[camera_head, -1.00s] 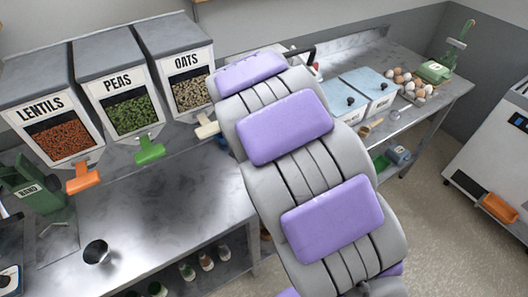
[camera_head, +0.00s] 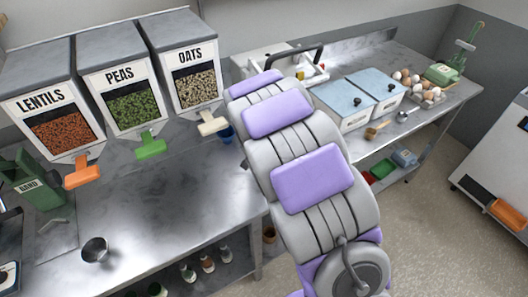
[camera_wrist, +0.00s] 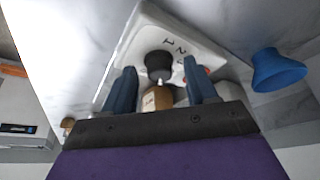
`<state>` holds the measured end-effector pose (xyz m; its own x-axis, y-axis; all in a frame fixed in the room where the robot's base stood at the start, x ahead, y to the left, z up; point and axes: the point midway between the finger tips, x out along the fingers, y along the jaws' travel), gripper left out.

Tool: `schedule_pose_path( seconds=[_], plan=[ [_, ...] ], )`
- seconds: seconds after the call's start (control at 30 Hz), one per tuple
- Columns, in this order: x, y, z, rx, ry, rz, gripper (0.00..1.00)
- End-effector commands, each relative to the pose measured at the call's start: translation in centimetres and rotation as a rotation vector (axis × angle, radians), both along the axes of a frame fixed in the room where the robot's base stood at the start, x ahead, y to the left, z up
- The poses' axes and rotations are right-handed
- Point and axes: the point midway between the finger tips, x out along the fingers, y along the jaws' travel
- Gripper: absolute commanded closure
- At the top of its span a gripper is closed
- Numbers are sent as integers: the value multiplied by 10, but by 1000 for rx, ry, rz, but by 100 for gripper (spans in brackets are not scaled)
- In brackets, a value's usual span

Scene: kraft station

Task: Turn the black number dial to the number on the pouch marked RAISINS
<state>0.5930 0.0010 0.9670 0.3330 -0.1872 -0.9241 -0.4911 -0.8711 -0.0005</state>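The black dial (camera_wrist: 160,65) sits on a white panel (camera_wrist: 140,35) in the wrist view, with dark digits beside it; a 1 and a 2 seem readable. My gripper (camera_wrist: 161,88) is open, its two blue-grey fingers apart below the dial in the picture. A small brown object (camera_wrist: 157,98) shows between the fingers; I cannot tell what it is. In the head view a white machine (camera_head: 262,58) with a black handle (camera_head: 300,52) stands behind my arm, which hides my gripper and the dial there. I cannot make out a pouch marked RAISINS.
A blue cup (camera_wrist: 278,70) stands beside the panel. LENTILS (camera_head: 60,130), PEAS (camera_head: 132,105) and OATS (camera_head: 196,82) dispensers line the left counter. Two light-blue-lidded bins (camera_head: 345,95) and eggs (camera_head: 408,85) stand right. A metal cup (camera_head: 95,250) is at front left.

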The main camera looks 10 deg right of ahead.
Motion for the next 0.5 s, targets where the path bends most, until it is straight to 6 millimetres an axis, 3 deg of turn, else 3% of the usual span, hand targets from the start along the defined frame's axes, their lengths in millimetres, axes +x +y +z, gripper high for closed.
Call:
schedule_pose_path(
  seconds=[0.07, 0.5],
  plan=[
    [0, 0, 0, 0, 0, 0, 49],
    [0, 0, 0, 1, 0, 0, 92]
  ],
)
